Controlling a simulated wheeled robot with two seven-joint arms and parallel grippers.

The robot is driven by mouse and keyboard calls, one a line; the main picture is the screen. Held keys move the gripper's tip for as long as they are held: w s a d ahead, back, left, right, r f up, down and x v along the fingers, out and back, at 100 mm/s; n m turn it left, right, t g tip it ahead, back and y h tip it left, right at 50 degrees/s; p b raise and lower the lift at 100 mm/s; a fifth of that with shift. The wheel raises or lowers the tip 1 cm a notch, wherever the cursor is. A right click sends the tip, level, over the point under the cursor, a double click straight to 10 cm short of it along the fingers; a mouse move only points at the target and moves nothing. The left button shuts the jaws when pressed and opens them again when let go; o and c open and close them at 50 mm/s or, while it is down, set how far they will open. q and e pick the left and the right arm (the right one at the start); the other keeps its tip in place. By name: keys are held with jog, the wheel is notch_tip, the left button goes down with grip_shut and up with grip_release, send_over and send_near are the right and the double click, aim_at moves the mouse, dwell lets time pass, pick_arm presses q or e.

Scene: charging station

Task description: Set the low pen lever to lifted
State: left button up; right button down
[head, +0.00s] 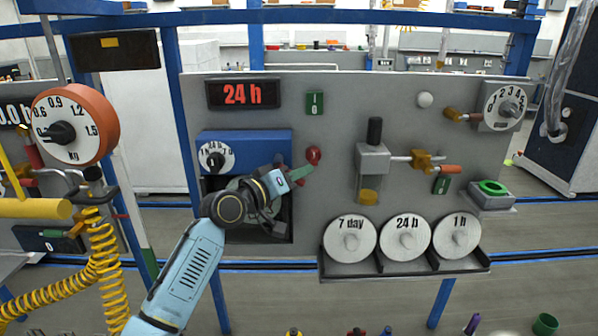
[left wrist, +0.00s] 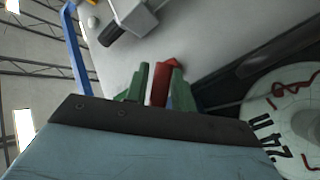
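A red lever knob (head: 314,155) stands on the grey panel, right of the blue recorder box (head: 262,143). A smaller red part shows at the box's lower right edge, partly behind my gripper. Which of them is the low pen lever, I cannot tell. My left gripper (head: 300,172) is at the red knob, its green fingers just below and left of it. In the left wrist view, a red part (left wrist: 161,82) shows between the apart green fingers (left wrist: 160,88); whether they press on it is unclear. My right gripper is not in view.
A recorder disc (left wrist: 282,115) is close beside the fingers. Right of the knob are a grey valve block (head: 373,160) and a brass-coloured fitting (head: 424,161). Below, a dark tray (head: 400,268) holds white discs marked 7 day, 24 h and 1 h. A red display (head: 243,94) reads 24 h.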

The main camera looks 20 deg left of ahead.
pick_arm(q)
jog(key=shift+w+d, duration=0.1)
jog(key=shift+w, duration=0.1)
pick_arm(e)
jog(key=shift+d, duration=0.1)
pick_arm(q)
grip_shut()
